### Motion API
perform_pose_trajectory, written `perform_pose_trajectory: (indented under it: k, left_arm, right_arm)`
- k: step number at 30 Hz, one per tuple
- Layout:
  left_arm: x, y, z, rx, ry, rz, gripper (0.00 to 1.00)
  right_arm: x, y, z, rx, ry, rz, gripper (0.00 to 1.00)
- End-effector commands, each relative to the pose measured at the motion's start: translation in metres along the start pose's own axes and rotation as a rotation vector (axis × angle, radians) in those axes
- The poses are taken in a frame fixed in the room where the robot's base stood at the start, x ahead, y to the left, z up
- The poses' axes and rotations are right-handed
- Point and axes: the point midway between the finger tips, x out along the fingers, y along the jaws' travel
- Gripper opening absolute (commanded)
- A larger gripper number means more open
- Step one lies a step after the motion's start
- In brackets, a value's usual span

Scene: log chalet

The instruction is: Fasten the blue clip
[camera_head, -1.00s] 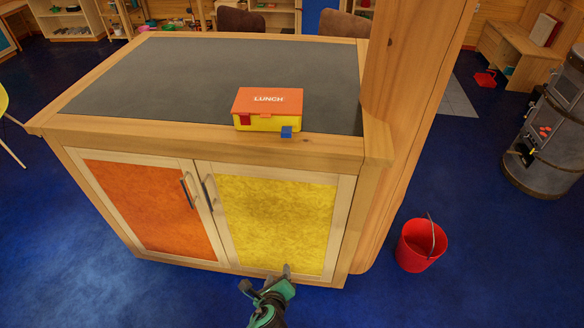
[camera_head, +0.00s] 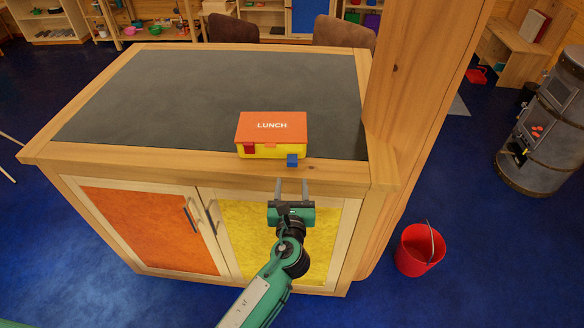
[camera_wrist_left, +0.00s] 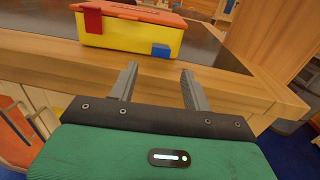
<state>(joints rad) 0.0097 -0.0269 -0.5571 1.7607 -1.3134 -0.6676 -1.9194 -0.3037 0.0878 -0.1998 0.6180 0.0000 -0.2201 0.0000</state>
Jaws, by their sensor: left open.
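The lunch box (camera_head: 271,130) has an orange lid marked "LUNCH" and a yellow body. It sits near the front edge of the dark counter top. The blue clip (camera_head: 292,160) sticks out from the box's front at the right; it also shows in the left wrist view (camera_wrist_left: 161,51). A red clip (camera_head: 249,149) lies flat against the front at the left, also in the left wrist view (camera_wrist_left: 93,21). My left gripper (camera_head: 292,181) is open and empty, just in front of the counter edge and short of the blue clip. My right gripper is not in view.
A thick wooden post (camera_head: 418,90) rises close on the right. A red bucket (camera_head: 415,252) stands on the floor at right. The counter top left of the box is clear.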

Motion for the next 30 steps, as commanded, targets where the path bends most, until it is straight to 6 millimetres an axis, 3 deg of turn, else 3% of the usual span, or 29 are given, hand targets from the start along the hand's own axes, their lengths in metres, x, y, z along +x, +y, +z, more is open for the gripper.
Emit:
perform_pose_trajectory:
  k: [3,9,21,28,30]
  left_arm:
    - [0.024,0.0,0.003,0.001,0.0,0.0,0.49]
    - [0.047,-0.001,0.001,-0.001,0.0,0.0,0.49]
    - [0.054,0.0,-0.001,-0.003,0.001,-0.001,0.49]
    - [0.054,0.0,-0.001,-0.002,0.001,-0.001,0.06]
    - [0.054,0.0,-0.001,-0.002,0.001,-0.001,0.04]
  right_arm:
    - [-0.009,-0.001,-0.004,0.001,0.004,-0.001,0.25]
    - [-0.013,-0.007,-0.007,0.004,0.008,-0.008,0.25]
    - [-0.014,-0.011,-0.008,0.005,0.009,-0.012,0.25]
    - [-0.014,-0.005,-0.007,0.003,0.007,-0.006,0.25]
    - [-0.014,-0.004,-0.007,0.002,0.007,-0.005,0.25]
